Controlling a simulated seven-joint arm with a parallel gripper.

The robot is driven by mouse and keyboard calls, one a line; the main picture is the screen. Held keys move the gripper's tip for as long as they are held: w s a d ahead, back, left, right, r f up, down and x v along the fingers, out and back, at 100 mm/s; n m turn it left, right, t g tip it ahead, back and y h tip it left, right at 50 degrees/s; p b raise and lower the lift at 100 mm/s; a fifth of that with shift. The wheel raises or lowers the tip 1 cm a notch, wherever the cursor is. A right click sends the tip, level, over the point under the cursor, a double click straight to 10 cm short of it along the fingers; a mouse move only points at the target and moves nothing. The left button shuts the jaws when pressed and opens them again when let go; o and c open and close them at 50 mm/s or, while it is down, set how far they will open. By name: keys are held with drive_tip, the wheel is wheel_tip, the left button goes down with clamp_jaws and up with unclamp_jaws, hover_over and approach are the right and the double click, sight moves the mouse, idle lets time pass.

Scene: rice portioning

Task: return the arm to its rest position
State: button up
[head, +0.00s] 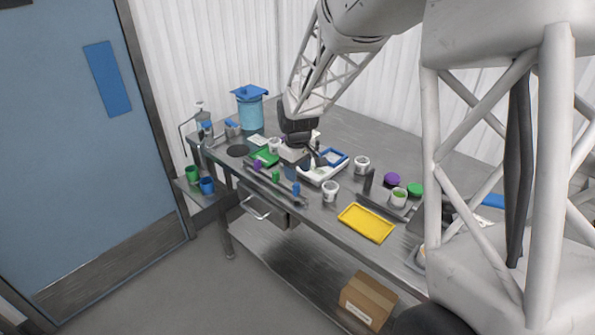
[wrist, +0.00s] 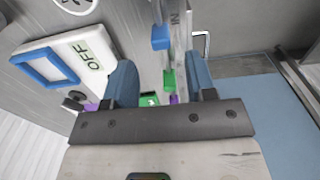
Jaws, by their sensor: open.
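My arm reaches down from the top of the head view over the metal table (head: 385,142). My gripper (head: 313,162) hangs above the table, close to a white device with a blue-framed top (head: 334,157). In the wrist view, the two blue-grey fingers of my gripper (wrist: 160,78) stand wide apart with nothing held between them. The white device shows there at left, with "OFF" on its side (wrist: 93,55). The exact gap between the fingertips and the table is hard to tell.
Purple, green and blue pieces (head: 276,176) line the front edge. White cups (head: 331,191) and a yellow tray (head: 366,222) stand to the right. A blue-lidded container (head: 250,108) stands at the back left. A cardboard box (head: 367,297) is on the lower shelf.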

drive_tip(key=s+d+r+m, duration=0.1)
drive_tip(key=s+d+r, duration=0.25)
drive_tip(key=s, duration=0.25)
drive_tip(key=s+d+r+m+t, duration=0.1)
drive_tip(key=s+d+r+m, duration=0.15)
drive_tip(key=s+r, duration=0.3)
drive_tip(key=s+d+r+m, duration=0.1)
drive_tip(key=s+d+r, duration=0.3)
drive_tip(key=s, duration=0.2)
drive_tip(key=s+d+r+m, duration=0.1)
drive_tip(key=s+d+m, duration=0.1)
drive_tip(key=s, duration=0.8)
drive_tip(key=s+d+r+m+t, duration=0.1)
drive_tip(key=s+d+m, duration=0.1)
drive_tip(key=s, duration=0.9)
drive_tip(key=shift+d+r+m+t, duration=0.3)
drive_tip(key=shift+d+r+m, duration=0.05)
drive_tip(key=shift+d, duration=0.25)
drive_tip(key=shift+w, duration=0.1)
idle(1.4)
